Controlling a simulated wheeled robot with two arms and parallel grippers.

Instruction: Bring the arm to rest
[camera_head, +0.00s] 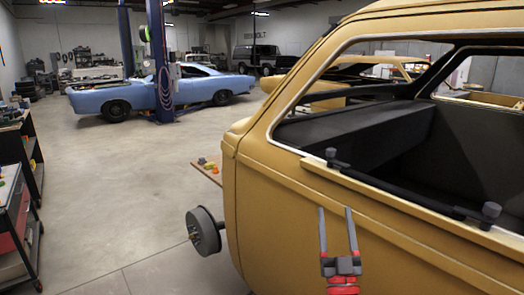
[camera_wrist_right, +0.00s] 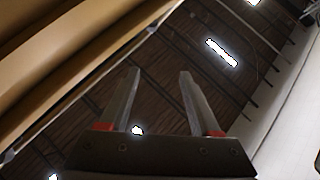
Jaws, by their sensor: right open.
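My right gripper (camera_head: 337,215) is at the lower right of the head view, its fingers pointing up. It is in front of the side of a tan-yellow car body (camera_head: 290,235), below the window opening. Its two grey fingers (camera_wrist_right: 160,95) stand apart in the right wrist view, with nothing between them. The tan body panel (camera_wrist_right: 60,60) fills the upper left of that view, beside the fingers; I cannot tell the exact gap. The ceiling shows behind the fingers. My left gripper is not seen in either view.
A brake drum or hub (camera_head: 203,232) sticks out left of the tan body. A blue car (camera_head: 160,92) stands by a blue lift post (camera_head: 158,60) farther back. Workbenches or carts (camera_head: 15,215) line the left edge. The concrete floor (camera_head: 120,180) between is clear.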

